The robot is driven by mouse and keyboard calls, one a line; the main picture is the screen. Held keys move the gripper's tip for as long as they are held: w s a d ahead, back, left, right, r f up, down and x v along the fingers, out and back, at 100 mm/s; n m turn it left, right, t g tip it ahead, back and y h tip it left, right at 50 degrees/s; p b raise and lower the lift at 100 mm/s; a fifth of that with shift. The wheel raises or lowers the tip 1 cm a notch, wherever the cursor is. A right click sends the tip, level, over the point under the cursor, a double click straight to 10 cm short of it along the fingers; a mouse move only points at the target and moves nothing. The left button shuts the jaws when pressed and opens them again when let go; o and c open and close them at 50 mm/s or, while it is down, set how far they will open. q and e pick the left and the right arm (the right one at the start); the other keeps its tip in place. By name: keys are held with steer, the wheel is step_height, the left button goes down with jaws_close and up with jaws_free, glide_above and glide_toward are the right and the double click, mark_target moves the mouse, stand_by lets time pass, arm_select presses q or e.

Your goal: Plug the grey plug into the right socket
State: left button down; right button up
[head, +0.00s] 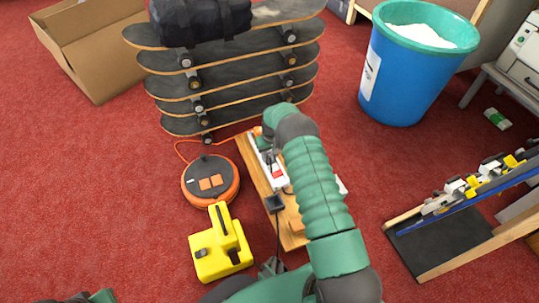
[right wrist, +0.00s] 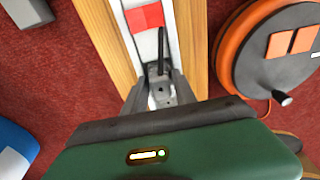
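A white socket strip (head: 256,152) with a red switch (head: 278,173) is fixed on a wooden board (head: 296,240). In the right wrist view the red switch (right wrist: 145,17) is at the top. My right gripper (head: 268,148) is over the far part of the strip. In the right wrist view its fingers (right wrist: 161,88) close on the small grey plug (right wrist: 160,94), whose dark cable (right wrist: 162,48) extends upward in the picture. The plug is over the strip; I cannot tell whether it is seated. My arm hides part of the board.
A black block (head: 275,203) with a cable lies on the board. An orange cable reel (head: 210,181) and a yellow case (head: 220,249) stand left of it. Stacked skateboards (head: 240,87) are behind, a blue bin (head: 398,85) back right. Red carpet is free at left.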

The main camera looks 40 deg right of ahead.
steer(key=shift+o, duration=0.8)
